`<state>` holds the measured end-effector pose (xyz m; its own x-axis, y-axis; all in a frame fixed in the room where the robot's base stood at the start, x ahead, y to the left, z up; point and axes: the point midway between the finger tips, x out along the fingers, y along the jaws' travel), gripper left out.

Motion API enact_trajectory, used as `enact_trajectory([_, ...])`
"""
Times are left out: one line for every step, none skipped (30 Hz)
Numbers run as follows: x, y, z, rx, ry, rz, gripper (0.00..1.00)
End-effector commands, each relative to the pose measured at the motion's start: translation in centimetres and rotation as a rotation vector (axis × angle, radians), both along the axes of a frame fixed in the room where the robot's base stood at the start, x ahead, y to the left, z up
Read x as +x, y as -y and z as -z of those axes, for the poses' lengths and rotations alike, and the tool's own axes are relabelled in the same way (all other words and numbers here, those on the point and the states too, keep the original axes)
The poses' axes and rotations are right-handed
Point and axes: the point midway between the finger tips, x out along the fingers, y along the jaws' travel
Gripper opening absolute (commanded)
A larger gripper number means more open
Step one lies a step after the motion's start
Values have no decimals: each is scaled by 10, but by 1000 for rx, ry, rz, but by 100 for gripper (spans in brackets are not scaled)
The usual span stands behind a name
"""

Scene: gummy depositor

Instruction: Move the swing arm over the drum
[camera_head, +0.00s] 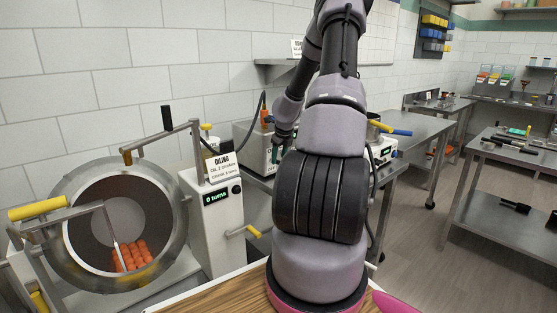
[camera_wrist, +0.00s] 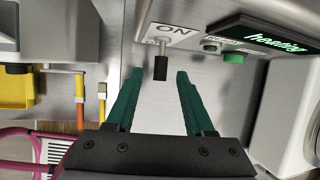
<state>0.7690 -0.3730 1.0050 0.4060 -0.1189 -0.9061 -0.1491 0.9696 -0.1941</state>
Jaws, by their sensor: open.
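The drum (camera_head: 78,192) is a tilted round metal bowl at the left of the head view, with orange gummies (camera_head: 133,256) inside. The swing arm (camera_head: 158,141) is a grey bar with a black upright grip (camera_head: 167,118). It reaches left from a post on the oiling unit, and its brass end is near the drum's upper rim; whether it lies over the opening I cannot tell. My gripper (camera_head: 277,152) is at the bench machine to the right, away from the swing arm. In the wrist view its green fingers (camera_wrist: 160,76) are open and empty, near a black-tipped switch (camera_wrist: 161,66).
The oiling unit (camera_head: 212,229) stands right of the drum, with a sign and a yellow-handled crank (camera_head: 243,231). The switch panel has a green button (camera_wrist: 233,58) and a display (camera_wrist: 272,40) reading "heating". Steel tables (camera_head: 503,163) stand at the right, with open floor between.

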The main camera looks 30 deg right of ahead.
Motion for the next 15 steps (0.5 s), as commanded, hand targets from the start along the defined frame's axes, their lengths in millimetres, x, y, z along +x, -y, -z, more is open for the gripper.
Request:
enact_trajectory([2, 0, 6, 0, -1, -2, 53])
enact_trajectory([3, 0, 8, 0, 0, -2, 53])
enact_trajectory([5, 1, 10, -1, 1, -2, 53])
enact_trajectory([5, 1, 11, -1, 1, -2, 53])
enact_trajectory([6, 1, 12, 0, 0, -1, 53])
enact_trajectory([6, 2, 13, -1, 0, -1, 53])
enact_trajectory([6, 2, 14, -1, 0, -1, 53])
enact_trajectory([6, 2, 14, -1, 0, -1, 53])
enact_trajectory([6, 2, 14, -1, 0, 0, 53])
enact_trajectory([6, 2, 14, -1, 0, 0, 53])
enact_trajectory([6, 2, 14, -1, 0, 0, 53])
enact_trajectory([6, 2, 14, -1, 0, 0, 53])
enact_trajectory([6, 2, 14, -1, 0, 0, 53])
enact_trajectory([6, 2, 14, -1, 0, 0, 49])
enact_trajectory([6, 2, 14, -1, 0, 0, 34])
